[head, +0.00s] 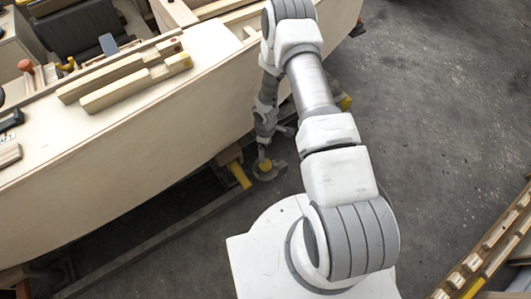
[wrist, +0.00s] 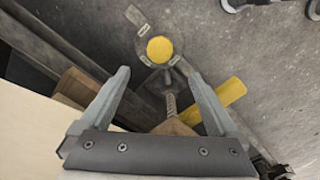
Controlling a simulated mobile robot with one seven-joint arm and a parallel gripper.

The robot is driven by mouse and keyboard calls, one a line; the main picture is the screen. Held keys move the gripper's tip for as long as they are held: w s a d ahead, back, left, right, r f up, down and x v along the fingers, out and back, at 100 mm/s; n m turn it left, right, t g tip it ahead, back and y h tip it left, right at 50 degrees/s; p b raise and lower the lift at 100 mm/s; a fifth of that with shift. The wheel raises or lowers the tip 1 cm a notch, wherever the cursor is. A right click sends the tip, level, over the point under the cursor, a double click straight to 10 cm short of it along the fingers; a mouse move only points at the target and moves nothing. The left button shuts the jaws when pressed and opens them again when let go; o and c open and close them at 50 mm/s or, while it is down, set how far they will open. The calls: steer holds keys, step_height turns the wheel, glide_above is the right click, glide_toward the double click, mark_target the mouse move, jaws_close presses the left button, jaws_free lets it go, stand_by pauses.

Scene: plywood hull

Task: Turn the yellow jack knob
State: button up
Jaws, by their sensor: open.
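The yellow jack knob (wrist: 160,49) shows as a round yellow cap on a grey disc with small pale labels, in the upper middle of the wrist view. In the head view the knob (head: 265,165) is low beside the hull, just below my gripper (head: 270,143). In the wrist view my gripper (wrist: 162,92) is open and empty. Its two fingers are spread wide, and the knob lies beyond the fingertips, apart from them. A threaded rod (wrist: 171,104) shows between the fingers.
The plywood hull (head: 120,140) fills the left of the head view. A yellow bar (head: 239,175) and wooden block stand under its edge, close to the knob. Two notched wooden strips (head: 135,82) lie on the hull's top.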

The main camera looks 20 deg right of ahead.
step_height(320, 180, up, 5)
steer(key=shift+r+p, duration=0.1)
steer(key=shift+p, duration=0.5)
steer(key=shift+d, duration=0.1)
